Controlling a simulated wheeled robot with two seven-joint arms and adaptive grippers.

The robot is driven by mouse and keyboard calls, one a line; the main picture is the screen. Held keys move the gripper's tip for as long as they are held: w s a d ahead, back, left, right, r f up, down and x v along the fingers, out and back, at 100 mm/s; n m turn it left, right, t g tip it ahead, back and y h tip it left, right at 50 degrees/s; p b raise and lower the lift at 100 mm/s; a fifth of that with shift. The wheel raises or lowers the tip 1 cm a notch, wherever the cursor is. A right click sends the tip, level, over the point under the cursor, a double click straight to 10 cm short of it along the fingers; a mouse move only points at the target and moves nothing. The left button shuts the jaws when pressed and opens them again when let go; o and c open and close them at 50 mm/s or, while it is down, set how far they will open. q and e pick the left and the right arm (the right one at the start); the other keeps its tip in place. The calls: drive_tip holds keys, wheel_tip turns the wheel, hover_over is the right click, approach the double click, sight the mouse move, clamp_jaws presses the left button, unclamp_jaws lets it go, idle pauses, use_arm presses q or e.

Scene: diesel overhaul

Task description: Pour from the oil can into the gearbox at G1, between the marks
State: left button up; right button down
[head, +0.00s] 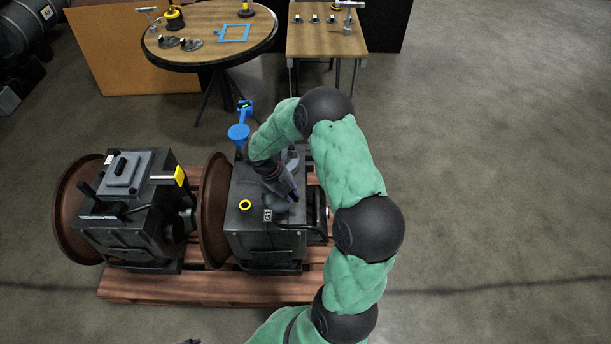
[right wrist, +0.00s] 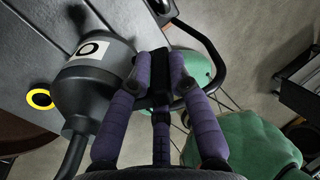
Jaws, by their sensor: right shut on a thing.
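The gearbox G1 (head: 240,225) is the right-hand dark box on the pallet. Its yellow-ringed opening (head: 245,204) is on its top and shows in the right wrist view too (right wrist: 40,98). My right gripper (head: 287,188) is above the box's right part. Its purple fingers (right wrist: 160,80) are shut on a black part that I take for the oil can's handle. The dark oil can (right wrist: 85,90), with a white label and a narrowing neck, shows left of the fingers. Its outlet, any oil flow and the level marks cannot be made out. My left gripper is out of view.
A blue funnel (head: 238,132) stands at the gearbox's far side. A second dark gearbox (head: 125,215) is to the left on the same wooden pallet (head: 180,288). Two tables with tools (head: 205,60) (head: 345,47) stand behind. The floor at right is clear.

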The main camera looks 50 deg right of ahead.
drive_tip(key=shift+r, duration=0.15)
drive_tip(key=shift+r+g+h+p, duration=0.15)
drive_tip(key=shift+g+h+p, duration=0.15)
drive_tip(key=shift+p, duration=0.05)
idle(0.4)
drive_tip(key=shift+d+r+p, duration=0.1)
drive_tip(key=shift+r+p, duration=0.1)
drive_tip(key=shift+p, duration=0.15)
idle(0.4)
drive_tip(key=shift+r+g+h+p, duration=0.1)
drive_tip(key=shift+g+h+p, duration=0.2)
drive_tip(key=shift+g, duration=0.1)
idle(0.4)
drive_tip(key=shift+r+p, duration=0.1)
drive_tip(key=shift+p, duration=0.2)
